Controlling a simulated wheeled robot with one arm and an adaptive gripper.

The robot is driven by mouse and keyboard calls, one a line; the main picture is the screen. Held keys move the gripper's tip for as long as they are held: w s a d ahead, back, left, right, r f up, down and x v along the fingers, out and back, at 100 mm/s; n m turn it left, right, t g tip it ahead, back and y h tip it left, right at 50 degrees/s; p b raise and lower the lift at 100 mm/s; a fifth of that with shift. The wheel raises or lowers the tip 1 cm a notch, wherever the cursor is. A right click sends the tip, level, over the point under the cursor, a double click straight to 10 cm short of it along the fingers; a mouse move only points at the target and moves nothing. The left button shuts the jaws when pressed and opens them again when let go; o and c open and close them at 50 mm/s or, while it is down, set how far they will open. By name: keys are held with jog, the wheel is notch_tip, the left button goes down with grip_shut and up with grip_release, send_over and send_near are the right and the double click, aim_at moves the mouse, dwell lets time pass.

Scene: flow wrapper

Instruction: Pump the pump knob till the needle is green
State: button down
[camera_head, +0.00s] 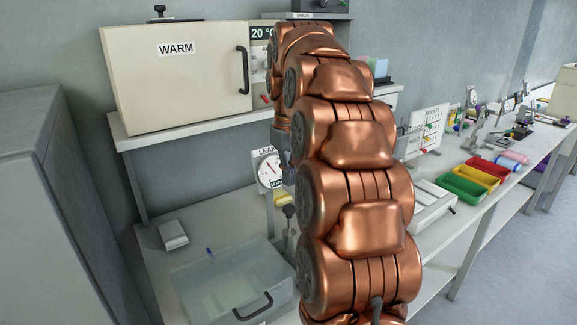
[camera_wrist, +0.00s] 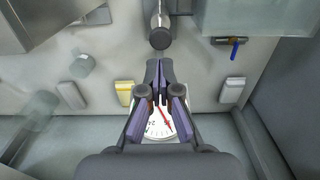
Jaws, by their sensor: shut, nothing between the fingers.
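The dark round pump knob (camera_head: 289,211) stands on a metal post beside the water tank; the wrist view shows the knob (camera_wrist: 160,38) from above. My gripper (camera_wrist: 160,66) is shut and empty, its fingertips just short of the knob in the wrist picture; I cannot tell if they touch. The white LEAK gauge (camera_head: 268,170) stands behind the knob, partly hidden by my arm. Its dial (camera_wrist: 160,124) shows between my finger links with a red needle. A small green patch shows at the dial's lower right in the head view.
A clear water tank (camera_head: 213,287) with a dark handle stands left of the knob. A WARM cabinet (camera_head: 180,75) sits on the shelf above. A small white box (camera_head: 173,235) lies on the bench. Coloured trays (camera_head: 462,189) are at right.

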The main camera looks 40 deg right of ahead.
aim_at(289, 207)
jog(key=shift+f+p, duration=0.65)
jog(key=shift+f, duration=2.6)
notch_tip(289, 207, down, 5)
jog(key=b, duration=0.3)
jog(key=shift+f, duration=0.15)
jog(key=shift+s, duration=0.1)
notch_tip(289, 207, up, 14)
jog(key=shift+r, duration=0.25)
